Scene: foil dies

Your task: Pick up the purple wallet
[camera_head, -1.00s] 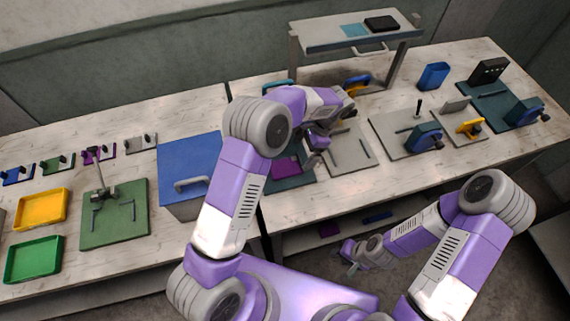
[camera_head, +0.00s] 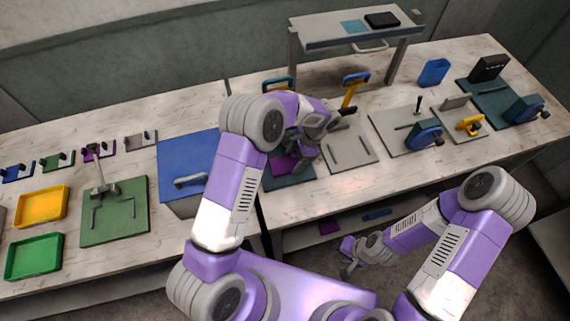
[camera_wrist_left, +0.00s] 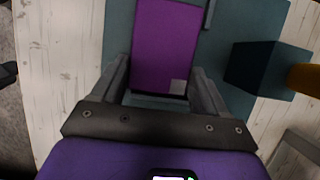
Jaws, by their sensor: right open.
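The purple wallet (camera_head: 283,165) lies on a dark teal plate (camera_head: 290,181) on the middle bench. My left gripper (camera_head: 300,154) is low over it and partly hides it in the head view. In the left wrist view the wallet (camera_wrist_left: 164,45) shows as a flat purple piece with a small pale square at its near corner. The two fingers of my left gripper (camera_wrist_left: 160,74) are apart, one by each side of the wallet's near end. Whether they touch it cannot be told. My right gripper (camera_head: 348,262) is open and empty, low in front of the bench.
A dark block (camera_wrist_left: 262,68) stands on the plate to the right of the fingers in the wrist view. A blue box with a handle (camera_head: 187,170) is left of the plate. A grey plate (camera_head: 352,155) and a yellow-and-blue lever (camera_head: 352,88) are to the right. A raised shelf (camera_head: 340,38) stands behind.

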